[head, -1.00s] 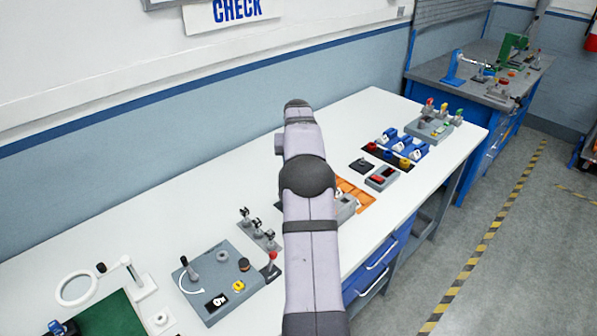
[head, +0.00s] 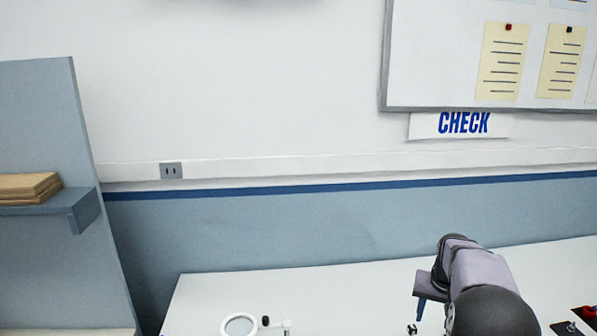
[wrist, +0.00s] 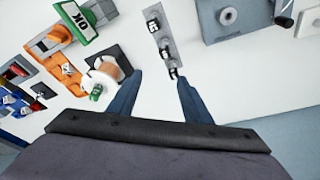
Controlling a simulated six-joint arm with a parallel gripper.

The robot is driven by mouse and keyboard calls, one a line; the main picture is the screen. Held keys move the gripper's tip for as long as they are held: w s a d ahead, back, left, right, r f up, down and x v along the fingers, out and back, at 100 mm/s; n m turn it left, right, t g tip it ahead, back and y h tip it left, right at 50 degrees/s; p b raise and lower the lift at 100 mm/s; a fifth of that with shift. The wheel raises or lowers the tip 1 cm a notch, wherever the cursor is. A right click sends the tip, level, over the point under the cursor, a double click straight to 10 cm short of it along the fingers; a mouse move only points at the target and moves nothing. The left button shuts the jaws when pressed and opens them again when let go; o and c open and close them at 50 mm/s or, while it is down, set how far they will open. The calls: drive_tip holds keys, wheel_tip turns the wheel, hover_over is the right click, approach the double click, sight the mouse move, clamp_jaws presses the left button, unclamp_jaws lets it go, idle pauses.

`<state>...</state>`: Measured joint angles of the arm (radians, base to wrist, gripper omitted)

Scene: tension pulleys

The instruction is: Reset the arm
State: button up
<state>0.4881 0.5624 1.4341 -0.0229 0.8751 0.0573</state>
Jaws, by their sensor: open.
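My gripper (wrist: 160,77) shows in the wrist view with its two blue fingers apart and nothing between them. Beyond the fingertips, a grey strip (wrist: 156,34) with several small black-and-white pulley-like pieces stands on the white bench; I see no contact with it. In the head view my arm rises at the lower right, and part of the gripper (head: 430,287) shows at its left side, above the white bench (head: 290,285). The pulley strip is mostly out of that view or hidden by the arm.
A ring magnifier (head: 240,325) stands at the bench front in the head view.

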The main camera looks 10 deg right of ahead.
drive_tip(key=s+a+f+n+g, duration=0.1)
drive_tip(key=s+a+f+n, duration=0.1)
drive_tip(key=s+a, duration=1.1)
drive_tip(key=s+a+f+n+g+y, duration=0.1)
drive_tip(key=s+a+f+n, duration=0.2)
drive_tip(key=s+a, duration=1)
drive_tip(key=shift+f+n+g+y, duration=0.2)
drive_tip(key=shift+n+g+y, duration=0.1)
drive_tip(key=shift+n, duration=0.3)
